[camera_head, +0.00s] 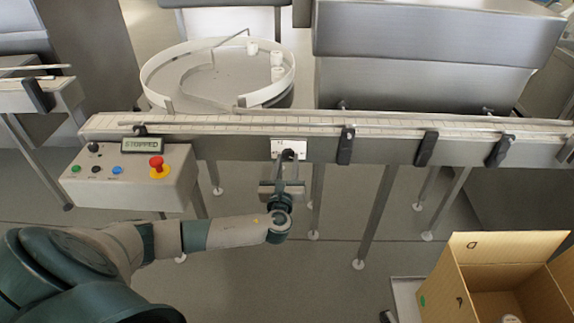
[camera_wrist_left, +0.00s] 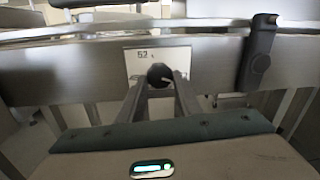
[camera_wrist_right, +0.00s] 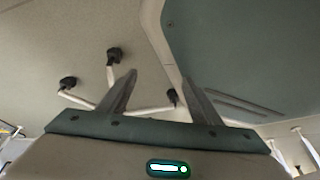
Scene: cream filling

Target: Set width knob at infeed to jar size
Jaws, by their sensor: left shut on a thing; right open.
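The width knob (camera_wrist_left: 160,75) is a dark round knob on a white scale plate (camera_wrist_left: 142,61) on the conveyor's front side. The plate reads what looks like 52 in the left wrist view. In the head view the plate (camera_head: 289,147) sits below the belt, right of the control box. My left gripper (camera_head: 288,158) is shut on the knob, one finger at each side of it. My right gripper (camera_wrist_right: 157,92) is open and empty; in its wrist view it is over bare floor and my own base. It does not show in the head view.
The conveyor (camera_head: 235,144) runs across the view with black rail clamps (camera_head: 346,145). The control box (camera_head: 130,177) shows STOPPED and carries a red button (camera_head: 157,167). A round table (camera_head: 217,75) with white jars stands behind. A cardboard box (camera_head: 455,285) is at lower right.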

